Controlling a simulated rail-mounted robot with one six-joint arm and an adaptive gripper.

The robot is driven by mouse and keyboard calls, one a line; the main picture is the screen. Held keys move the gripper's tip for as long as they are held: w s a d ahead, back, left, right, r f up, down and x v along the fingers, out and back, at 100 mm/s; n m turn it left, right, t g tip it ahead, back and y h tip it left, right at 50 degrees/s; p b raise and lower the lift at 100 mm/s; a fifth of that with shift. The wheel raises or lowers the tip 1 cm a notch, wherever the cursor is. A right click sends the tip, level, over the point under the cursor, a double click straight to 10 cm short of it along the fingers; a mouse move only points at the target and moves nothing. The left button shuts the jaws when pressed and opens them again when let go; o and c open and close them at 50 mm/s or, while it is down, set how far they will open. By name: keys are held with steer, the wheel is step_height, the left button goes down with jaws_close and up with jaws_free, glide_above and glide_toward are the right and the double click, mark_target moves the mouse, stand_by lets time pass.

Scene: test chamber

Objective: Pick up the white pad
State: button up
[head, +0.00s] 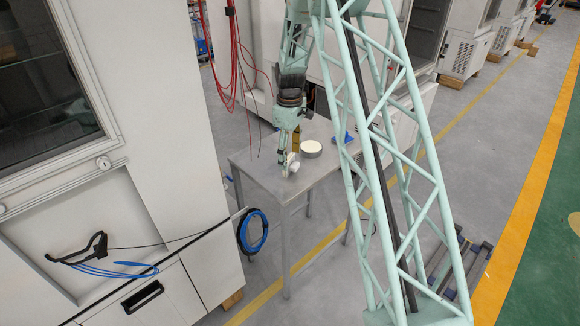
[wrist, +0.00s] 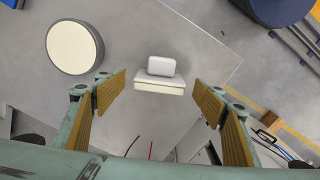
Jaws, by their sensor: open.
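A small white rounded pad (wrist: 161,66) lies on the grey table (wrist: 190,30) in the wrist view. It is against a white flat block (wrist: 159,84); I cannot tell whether it rests on the block or behind it. In the head view the white pad (head: 293,164) is small and partly hidden by my gripper (head: 286,161). In the wrist view my gripper (wrist: 160,88) is open, with its yellow-padded fingers on either side of the white things. Nothing is held between the fingers.
A round cream disc with a grey rim (wrist: 75,47) lies left of the pad; it also shows in the head view (head: 311,148). Red cables (head: 237,60) hang left of my arm.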

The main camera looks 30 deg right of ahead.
mark_target(290, 158)
steer(key=shift+f, duration=1.6)
steer(key=c, duration=1)
